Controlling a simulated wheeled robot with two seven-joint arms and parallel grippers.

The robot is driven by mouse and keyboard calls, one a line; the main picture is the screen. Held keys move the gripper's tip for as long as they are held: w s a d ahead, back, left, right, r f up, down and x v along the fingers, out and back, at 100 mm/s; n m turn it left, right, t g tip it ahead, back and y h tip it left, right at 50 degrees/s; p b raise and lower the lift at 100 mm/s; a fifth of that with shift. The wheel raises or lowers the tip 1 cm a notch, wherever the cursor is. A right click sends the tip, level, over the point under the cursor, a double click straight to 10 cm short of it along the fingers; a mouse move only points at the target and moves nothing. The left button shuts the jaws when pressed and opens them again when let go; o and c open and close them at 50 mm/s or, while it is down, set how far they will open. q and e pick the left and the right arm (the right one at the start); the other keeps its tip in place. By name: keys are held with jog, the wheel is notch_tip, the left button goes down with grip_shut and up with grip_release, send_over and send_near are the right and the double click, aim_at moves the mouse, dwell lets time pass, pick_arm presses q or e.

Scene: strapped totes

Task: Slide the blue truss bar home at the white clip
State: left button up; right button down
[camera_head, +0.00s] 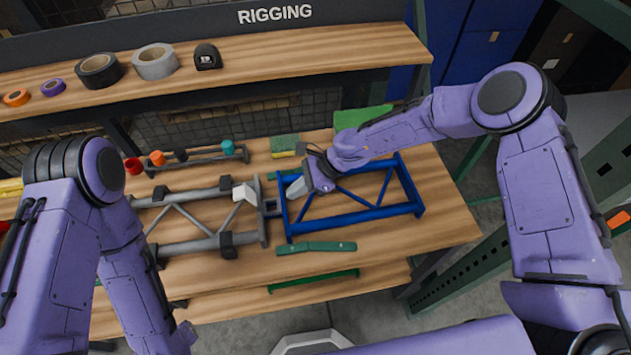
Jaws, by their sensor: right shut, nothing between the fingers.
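The blue truss bar (352,215) lies flat on the wooden bench, a rectangular frame with diagonal braces. The white clip (243,192) sits on the grey truss near that joint. My right gripper (297,187) is shut and empty at the left end of the blue truss, its forearm covering part of the far rail. My left arm hangs at lower left; its gripper's fingers (186,338) are unclear.
A green bar (316,247) lies in front of the joint. A rack with coloured cups (195,158) and a green sponge (284,144) stand behind. Tape rolls (155,62) sit on the upper shelf. The bench front right is clear.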

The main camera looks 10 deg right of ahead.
jog(key=d, duration=0.2)
jog(key=shift+w+d+r+p, duration=0.2)
jog(key=shift+d+r+p, duration=0.15)
jog(key=shift+d, duration=0.05)
jog(key=shift+b+v, duration=0.8)
jog(key=shift+v, duration=0.3)
jog(key=v, duration=0.8)
jog(key=shift+d+f+b, duration=0.2)
jog(key=shift+f+b, duration=0.05)
jog(key=shift+b, duration=0.2)
